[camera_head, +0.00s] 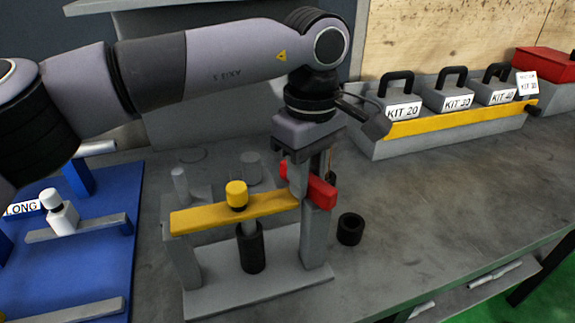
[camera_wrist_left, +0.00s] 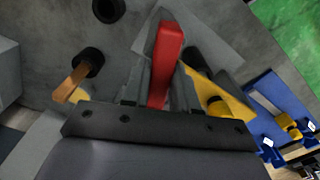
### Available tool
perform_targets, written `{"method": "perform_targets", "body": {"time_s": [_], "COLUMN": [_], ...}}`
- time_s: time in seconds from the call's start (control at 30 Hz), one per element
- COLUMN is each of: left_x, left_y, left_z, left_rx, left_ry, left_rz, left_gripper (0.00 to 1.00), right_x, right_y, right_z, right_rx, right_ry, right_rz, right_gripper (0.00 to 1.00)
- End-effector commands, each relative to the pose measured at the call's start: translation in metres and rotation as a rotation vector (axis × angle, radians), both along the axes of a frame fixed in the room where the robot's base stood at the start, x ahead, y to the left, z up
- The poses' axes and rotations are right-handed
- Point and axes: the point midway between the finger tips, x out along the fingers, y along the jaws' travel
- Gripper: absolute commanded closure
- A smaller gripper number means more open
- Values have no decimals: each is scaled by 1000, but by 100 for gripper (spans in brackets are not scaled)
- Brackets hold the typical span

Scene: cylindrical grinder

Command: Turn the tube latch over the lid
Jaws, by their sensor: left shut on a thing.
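A red latch (camera_head: 321,192) sits at the top of a grey upright post at the right end of the fixture. A yellow bar (camera_head: 262,208), which looks like the lid, lies level across the fixture and carries a yellow knob (camera_head: 237,193). My left gripper (camera_head: 316,168) points down over the post and is shut on the red latch. In the left wrist view the latch (camera_wrist_left: 164,70) stands between the fingers, with the yellow bar (camera_wrist_left: 228,96) to its right. The latch's far part is partly hidden behind the post and fingers. My right gripper is in neither view.
A black cylinder (camera_head: 250,248) stands under the yellow bar. A loose black ring (camera_head: 350,229) lies right of the fixture. A blue board (camera_head: 100,255) lies at left. A grey rack (camera_head: 440,130) of labelled kit boxes stands at back right.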

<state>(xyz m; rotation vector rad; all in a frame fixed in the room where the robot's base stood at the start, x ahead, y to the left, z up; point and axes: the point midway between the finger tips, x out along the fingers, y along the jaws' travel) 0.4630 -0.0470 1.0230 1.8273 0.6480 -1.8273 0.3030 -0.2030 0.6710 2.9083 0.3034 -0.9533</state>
Motion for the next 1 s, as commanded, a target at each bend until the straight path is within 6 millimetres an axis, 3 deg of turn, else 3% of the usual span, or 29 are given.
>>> {"method": "perform_targets", "body": {"time_s": [0.6,1.0], "left_x": [-4,-4], "left_y": [-4,-5], "left_z": [0,1], "left_rx": [-1,-1], "left_ry": [-1,-1], "left_rz": [533,716], "left_gripper": [100,100], "right_x": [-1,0], "right_y": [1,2], "right_z": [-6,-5], "right_rx": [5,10], "right_ry": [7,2], "right_rz": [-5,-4], "right_gripper": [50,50]}}
